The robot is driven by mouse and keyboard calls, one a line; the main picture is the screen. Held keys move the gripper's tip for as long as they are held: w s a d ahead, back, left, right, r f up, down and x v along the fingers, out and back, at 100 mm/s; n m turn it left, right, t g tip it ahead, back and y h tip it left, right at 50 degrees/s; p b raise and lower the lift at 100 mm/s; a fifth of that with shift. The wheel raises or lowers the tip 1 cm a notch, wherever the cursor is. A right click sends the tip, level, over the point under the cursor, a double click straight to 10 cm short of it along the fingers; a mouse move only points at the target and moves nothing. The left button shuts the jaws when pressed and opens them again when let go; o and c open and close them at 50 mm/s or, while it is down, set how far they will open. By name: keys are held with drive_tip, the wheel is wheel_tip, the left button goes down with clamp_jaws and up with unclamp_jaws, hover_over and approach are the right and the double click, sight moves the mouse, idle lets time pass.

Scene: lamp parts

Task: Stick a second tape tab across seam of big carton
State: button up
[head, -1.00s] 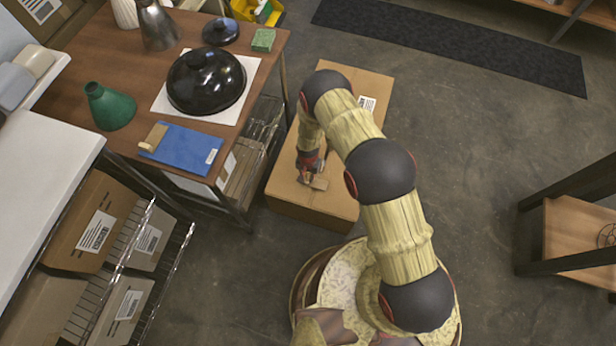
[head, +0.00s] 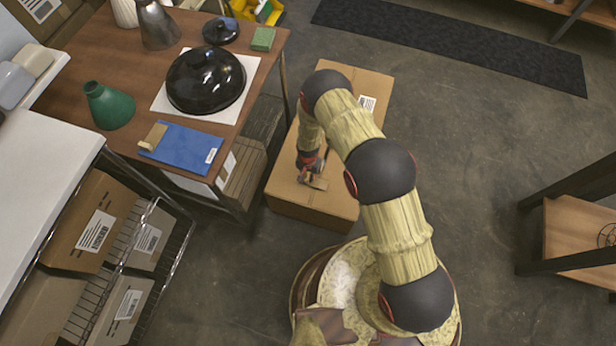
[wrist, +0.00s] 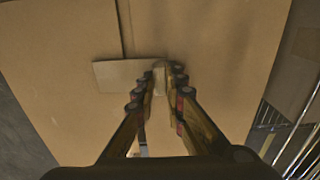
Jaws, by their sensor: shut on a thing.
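The big carton (head: 345,95) stands on the floor, with its brown top facing up. In the wrist view, its top (wrist: 215,35) has a dark seam running down from the upper edge to a tan tape tab (wrist: 120,74). The tab lies crosswise over the seam line; whether it touches the cardboard is unclear. My gripper (wrist: 160,74) is shut on the tab's right end. In the head view, my gripper (head: 312,172) is low over the near part of the carton top, with the tab (head: 319,184) at its tip. My arm hides part of the carton top.
A wooden table (head: 75,75) at left bears a black dome (head: 205,80), a green cone (head: 110,106) and a blue board (head: 183,147) with a tan piece on it. A wire rack (head: 150,270) with cartons is at lower left. Floor right of the carton is clear.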

drive_tip(key=shift+f, duration=0.35)
idle(0.7)
drive_tip(key=o, duration=0.9)
drive_tip(key=shift+c, duration=0.2)
wheel_tip(320, 180, up, 12)
idle(0.3)
